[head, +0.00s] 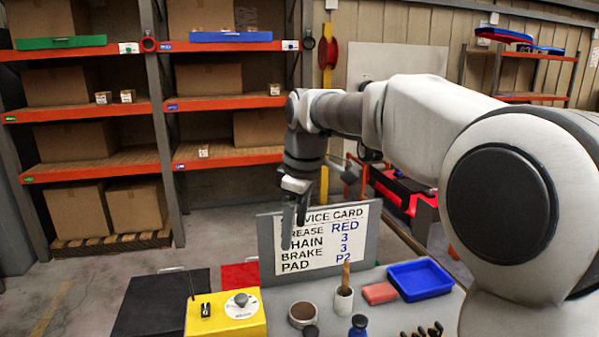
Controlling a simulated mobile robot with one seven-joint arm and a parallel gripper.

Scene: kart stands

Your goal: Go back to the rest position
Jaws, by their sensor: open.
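My gripper (294,213) hangs from my arm, pointing down, in front of the left part of the service card (330,237). Its fingers are apart and nothing shows between them. My arm reaches in from the right side of the view.
On the table are a yellow box (228,322), a round tin (302,314), a white cup (343,302) with a brush, a pink block (379,293) and a blue tray (420,279). Black (160,305) and red (239,276) mats lie left. Shelves with cartons stand behind.

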